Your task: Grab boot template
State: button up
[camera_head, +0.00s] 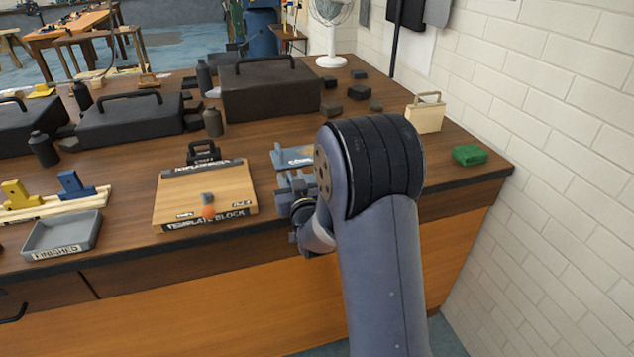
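No piece in view is readably labelled as the boot template. A yellow boot-like piece (18,195) and a blue boot-like piece (75,185) stand on a pale wooden strip (40,208) at the left of the bench. A wooden board marked "TEMPLATE BLOCK" (180,190) lies near the front edge, with a small grey piece (208,198) and a reddish spot on it. My gripper (293,188) is over the bench's front, just right of that board. My own arm partly hides it, and its fingers are too small to read.
A grey tray marked "FINISHED" (62,234) sits at the front left. A blue-grey labelled piece (292,157) lies behind my gripper. Dark cases (270,90) stand at the back. A cream handled box (425,115) and a green block (468,154) are at right, by the brick wall.

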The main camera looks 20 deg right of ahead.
jog(key=shift+w, duration=0.45)
grip_shut()
dwell(1.1)
jog(key=shift+r, duration=0.15)
